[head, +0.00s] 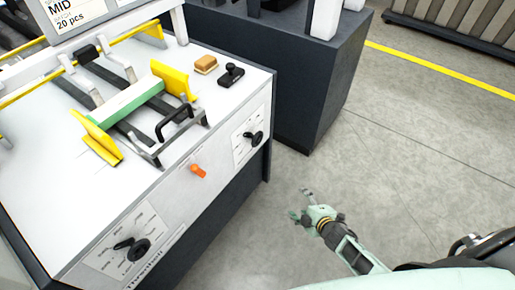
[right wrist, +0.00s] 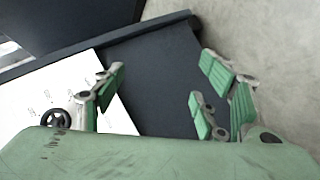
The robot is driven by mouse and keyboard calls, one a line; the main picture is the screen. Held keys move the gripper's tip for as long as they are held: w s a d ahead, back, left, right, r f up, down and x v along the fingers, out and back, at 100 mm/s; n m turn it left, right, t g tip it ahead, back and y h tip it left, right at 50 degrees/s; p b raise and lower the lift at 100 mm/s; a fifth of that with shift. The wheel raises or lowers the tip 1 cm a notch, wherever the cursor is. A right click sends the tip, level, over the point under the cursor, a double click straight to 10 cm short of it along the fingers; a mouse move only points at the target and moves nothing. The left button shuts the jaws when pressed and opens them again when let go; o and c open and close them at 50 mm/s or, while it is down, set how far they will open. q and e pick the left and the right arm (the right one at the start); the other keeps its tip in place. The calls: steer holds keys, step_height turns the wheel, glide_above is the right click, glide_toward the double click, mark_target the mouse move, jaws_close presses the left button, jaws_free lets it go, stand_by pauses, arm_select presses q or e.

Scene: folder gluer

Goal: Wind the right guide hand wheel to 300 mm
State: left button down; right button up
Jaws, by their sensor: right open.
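The right guide hand wheel (head: 256,138) is a small black wheel with a knob, on a white scale plate at the right end of the machine's front panel. Its pointer reading is too small to make out. A black wheel (right wrist: 57,120) also shows in the right wrist view at the lower left, partly hidden behind my gripper's palm; it seems to be the same one. My right gripper (head: 305,204) is open and empty, over the floor to the right of the panel, apart from the wheel. Its spread green fingers (right wrist: 158,88) show in the wrist view.
A second black hand wheel (head: 137,248) sits at the panel's left end. An orange knob (head: 198,171) sticks out between the wheels. Yellow guides (head: 175,80) and a green strip (head: 127,113) lie on top. A dark cabinet (head: 315,90) stands behind.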

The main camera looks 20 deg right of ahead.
steer(key=w+r+n+t+y+b, duration=0.25)
steer(key=w+r+n+b, duration=0.3)
steer(key=w, duration=0.45)
steer(key=n+y+b, duration=0.7)
steer(key=n+b, duration=0.6)
steer(key=n, duration=0.6)
glide_toward(259, 140)
steer(key=x, duration=0.4)
steer(key=shift+m, duration=0.25)
steer(key=x, duration=0.6)
steer(key=shift+a+r, duration=0.15)
steer(key=shift+w+a, duration=0.3)
steer(key=shift+w, duration=0.05)
arm_select(q)
steer(key=w+d+r+t, duration=0.1)
steer(key=w+r+t, duration=0.2)
steer(key=w+r, duration=0.4)
step_height(259, 140, up, 3)
steer(key=shift+w+d+r+t+h, duration=0.1)
steer(key=shift+w+d+t+h, duration=0.1)
steer(key=shift+t+h, duration=0.1)
arm_select(e)
steer(key=c, duration=1.1)
